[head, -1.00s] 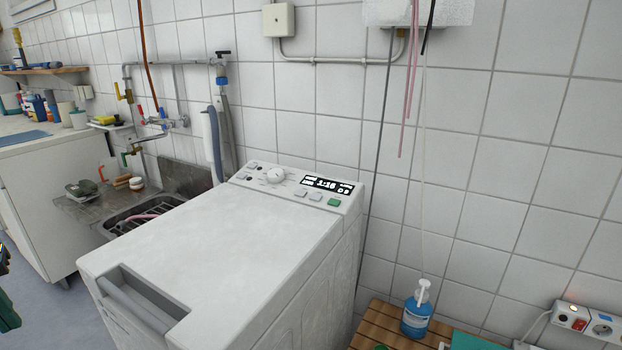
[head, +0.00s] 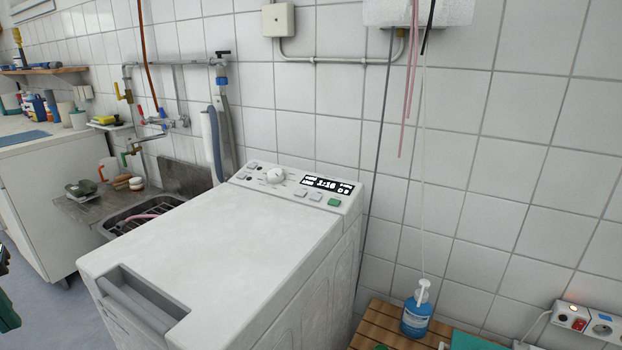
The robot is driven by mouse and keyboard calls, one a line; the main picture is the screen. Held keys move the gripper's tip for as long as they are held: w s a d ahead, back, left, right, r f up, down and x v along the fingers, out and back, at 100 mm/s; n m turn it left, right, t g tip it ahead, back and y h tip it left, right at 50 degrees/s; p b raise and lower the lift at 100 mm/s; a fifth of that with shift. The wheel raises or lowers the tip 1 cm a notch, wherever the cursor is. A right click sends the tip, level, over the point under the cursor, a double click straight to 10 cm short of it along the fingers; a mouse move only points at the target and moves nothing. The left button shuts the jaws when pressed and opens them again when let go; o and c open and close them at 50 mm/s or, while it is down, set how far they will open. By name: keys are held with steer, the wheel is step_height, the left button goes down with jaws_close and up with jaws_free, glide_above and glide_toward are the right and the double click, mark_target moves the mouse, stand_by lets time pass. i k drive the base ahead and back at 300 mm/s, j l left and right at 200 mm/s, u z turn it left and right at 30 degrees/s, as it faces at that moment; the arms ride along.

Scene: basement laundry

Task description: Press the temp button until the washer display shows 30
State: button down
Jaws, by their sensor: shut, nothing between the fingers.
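The white washer (head: 215,240) stands in the middle of the head view, its control panel along the back of its top. The panel's dark display (head: 327,186) is lit. Its large figures look like 1:16; the smaller characters beside them are too small to read. Two pale buttons (head: 308,194) and a green button (head: 334,202) sit in front of the display. A round white knob (head: 275,175) is left of it, with more small buttons (head: 251,166) at the panel's left end. The button labels are unreadable, so I cannot tell which is temp.
A sink (head: 140,213) with pipes and taps lies behind and left of the washer. A white counter (head: 40,160) is at the far left. A wooden slatted stand (head: 372,325) with a blue pump bottle (head: 416,315) is at the right. The space above the washer is clear.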

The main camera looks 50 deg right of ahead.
mark_target(301, 193)
steer(key=k+l+u, duration=0.1)
steer(key=k+l, duration=0.15)
steer(key=k, duration=0.25)
steer(key=k+l, duration=0.1)
steer(key=l, duration=0.2)
steer(key=k+l, duration=0.15)
steer(key=l, duration=0.2)
